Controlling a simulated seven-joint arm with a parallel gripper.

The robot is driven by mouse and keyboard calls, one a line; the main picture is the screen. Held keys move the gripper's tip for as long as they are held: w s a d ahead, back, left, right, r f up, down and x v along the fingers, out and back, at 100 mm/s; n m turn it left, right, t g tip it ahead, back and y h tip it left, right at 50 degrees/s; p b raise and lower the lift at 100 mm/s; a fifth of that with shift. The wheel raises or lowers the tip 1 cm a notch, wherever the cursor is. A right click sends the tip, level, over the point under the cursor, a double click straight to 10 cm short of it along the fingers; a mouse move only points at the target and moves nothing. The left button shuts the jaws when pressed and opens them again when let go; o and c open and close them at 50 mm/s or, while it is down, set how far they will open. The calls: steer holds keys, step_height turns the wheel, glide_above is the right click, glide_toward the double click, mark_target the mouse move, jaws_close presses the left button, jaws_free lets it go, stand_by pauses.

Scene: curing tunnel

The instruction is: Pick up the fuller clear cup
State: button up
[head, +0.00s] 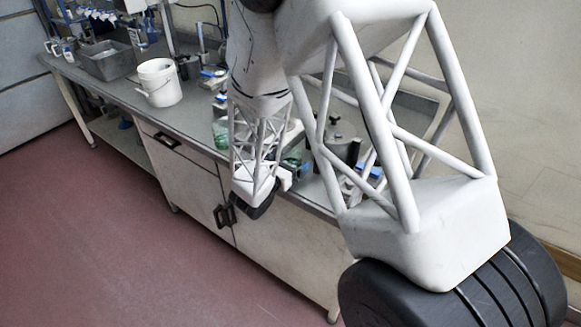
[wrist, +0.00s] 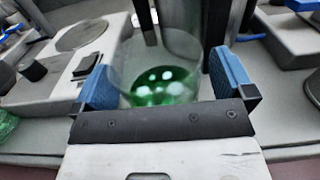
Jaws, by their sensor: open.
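A clear cup with green liquid (wrist: 160,84) stands between the two blue fingers of my gripper (wrist: 165,82) in the wrist view. The fingers are open, one on each side of the cup, and I see no firm grip on it. The liquid shows in the lower part of the cup; its upper rim is hard to make out. Another green thing (wrist: 6,124), perhaps a second cup, is cut off at the left edge.
The grey bench (head: 196,112) runs along the wall. A white bucket (head: 160,84) and a grey metal bin (head: 106,62) stand to the left. A flat-topped device (wrist: 72,48) stands left of the cup in the wrist view. Dark upright posts stand close behind it.

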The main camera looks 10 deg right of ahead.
mark_target(290, 153)
stand_by(0.3)
steer(key=c, duration=1.1)
steer(key=shift+r, duration=0.35)
steer(key=shift+r, duration=1.25)
steer(key=shift+s+r, duration=0.1)
steer(key=shift+r, duration=0.1)
steer(key=shift+s+d+r, duration=0.25)
steer(key=shift+s, duration=2.3)
steer(key=shift+s+d+r, duration=0.2)
steer(key=shift+s, duration=2.4)
steer(key=shift+s+d+r, duration=0.25)
steer(key=shift+s, duration=2.3)
steer(key=shift+s, duration=0.15)
